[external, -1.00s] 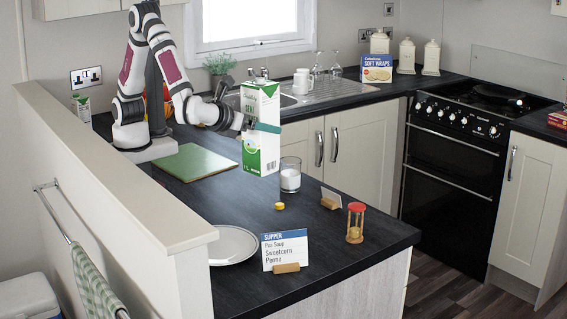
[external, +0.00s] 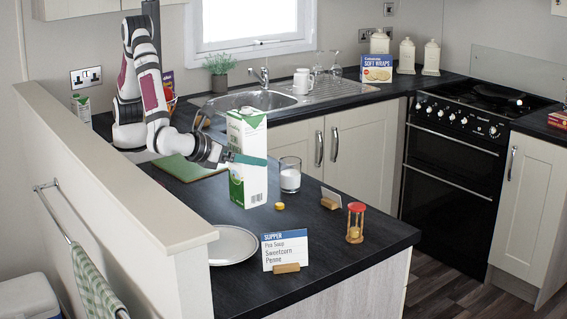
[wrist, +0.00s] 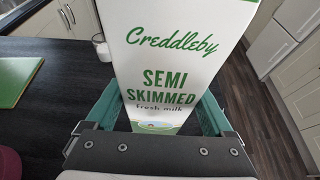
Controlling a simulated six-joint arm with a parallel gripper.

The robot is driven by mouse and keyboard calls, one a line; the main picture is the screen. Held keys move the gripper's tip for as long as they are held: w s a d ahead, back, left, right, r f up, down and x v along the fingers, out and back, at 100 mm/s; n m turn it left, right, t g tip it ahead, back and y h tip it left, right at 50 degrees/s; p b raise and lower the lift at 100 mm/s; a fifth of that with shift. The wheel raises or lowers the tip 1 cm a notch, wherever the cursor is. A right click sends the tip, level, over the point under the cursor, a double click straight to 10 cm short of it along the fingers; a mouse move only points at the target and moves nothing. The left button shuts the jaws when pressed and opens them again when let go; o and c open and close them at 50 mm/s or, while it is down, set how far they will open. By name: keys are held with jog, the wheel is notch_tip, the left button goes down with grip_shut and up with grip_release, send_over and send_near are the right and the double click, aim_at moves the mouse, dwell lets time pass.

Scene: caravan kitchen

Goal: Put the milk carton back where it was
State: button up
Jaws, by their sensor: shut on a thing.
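The green and white milk carton (external: 247,160) is upright at the counter, beside the glass of milk (external: 290,175). I cannot tell for sure whether its base touches the worktop. My gripper (external: 248,159) is shut on it, with teal fingers on either side. In the wrist view the carton (wrist: 165,60) fills the middle, its "Semi Skimmed" face towards the camera, between the fingers of my gripper (wrist: 160,112). The yellow cap (external: 279,206) lies on the worktop just right of the carton. The glass also shows in the wrist view (wrist: 102,48).
A white plate (external: 232,246), a supper card (external: 284,250), a small card in a wooden holder (external: 331,198) and a red sand timer (external: 355,222) stand towards the front. The sink (external: 250,99) is behind.

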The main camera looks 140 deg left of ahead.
jog(key=a+f, duration=1.1)
jog(key=shift+s+a, duration=0.3)
jog(key=shift+s, duration=0.15)
jog(key=shift+f, duration=0.1)
jog(key=shift+f, duration=0.1)
jog(key=o, duration=1.5)
